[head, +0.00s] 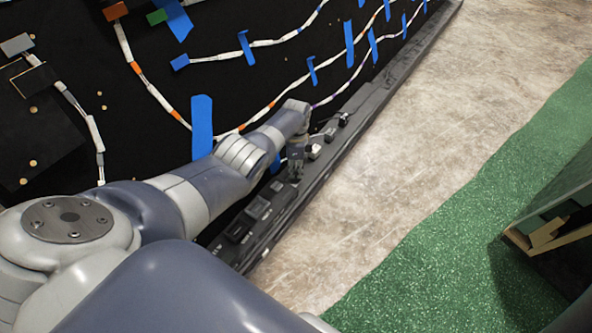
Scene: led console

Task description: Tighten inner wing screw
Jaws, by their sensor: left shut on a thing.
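My left gripper (295,173) reaches down to the dark ledge (318,168) along the foot of the black console panel. Its jaws are shut on a small part there, which looks to be the inner wing screw. The screw itself is hidden by the fingers and too small to make out. My left arm comes in from the lower left and covers part of the panel and ledge. My right gripper is not in view.
The black panel (150,100) carries white cables with coloured bands and blue tape strips (202,125). Several small dark blocks (240,228) line the ledge. Bare floor (430,140) and a green carpet (480,200) lie right. A dark wooden-edged structure (560,225) stands at far right.

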